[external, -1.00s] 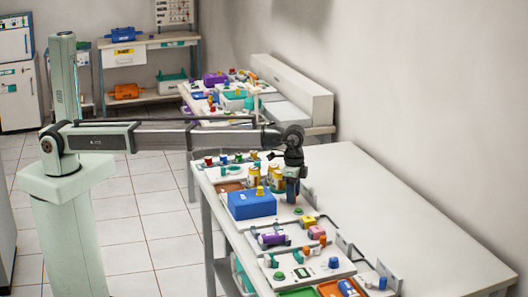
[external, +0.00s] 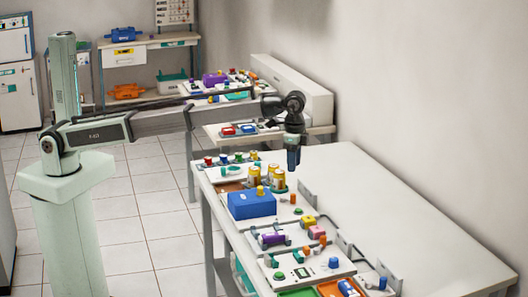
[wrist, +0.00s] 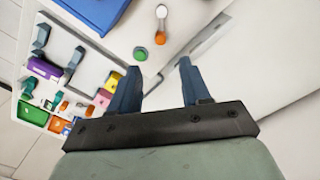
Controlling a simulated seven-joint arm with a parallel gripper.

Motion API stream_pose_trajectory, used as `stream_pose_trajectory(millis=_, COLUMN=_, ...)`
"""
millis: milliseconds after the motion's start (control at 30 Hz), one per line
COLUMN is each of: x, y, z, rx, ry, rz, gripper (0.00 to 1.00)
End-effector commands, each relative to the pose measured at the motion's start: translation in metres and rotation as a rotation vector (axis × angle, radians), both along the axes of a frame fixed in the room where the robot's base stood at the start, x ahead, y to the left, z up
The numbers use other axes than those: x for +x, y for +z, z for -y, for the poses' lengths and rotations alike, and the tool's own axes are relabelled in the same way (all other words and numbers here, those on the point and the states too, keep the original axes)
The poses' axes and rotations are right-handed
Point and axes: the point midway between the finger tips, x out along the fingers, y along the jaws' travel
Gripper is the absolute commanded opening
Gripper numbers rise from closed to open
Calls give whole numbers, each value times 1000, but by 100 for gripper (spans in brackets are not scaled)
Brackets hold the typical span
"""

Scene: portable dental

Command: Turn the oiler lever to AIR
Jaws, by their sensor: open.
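My gripper (external: 293,168) is raised above the near bench, a little to the right of the two gold-and-white jars (external: 260,176). In the wrist view its two dark fingers (wrist: 158,70) are apart with nothing between them. Ahead of the fingertips, a small white lever-like piece (wrist: 161,13) stands out from an orange round part (wrist: 160,38) on the pale bench panel, with a green button (wrist: 140,53) beside it. I cannot tell for sure that this is the oiler lever. No OIL or AIR marking is readable. The fingers do not touch it.
A blue box (external: 251,204) stands left of the gripper. Towards the front are a purple cylinder (external: 272,239), grey brackets (external: 343,243), a panel with a blue knob (external: 333,262), and green and orange trays. The right side of the bench (external: 420,225) is clear.

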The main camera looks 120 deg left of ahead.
Motion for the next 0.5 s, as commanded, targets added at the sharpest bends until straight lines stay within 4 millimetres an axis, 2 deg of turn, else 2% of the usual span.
stream_pose_trajectory(millis=200, x=0, y=19, z=0, rx=0, ry=0, rz=0, gripper=47)
stream_pose_trajectory(millis=500, x=0, y=22, z=0, rx=0, ry=0, rz=0, gripper=47)
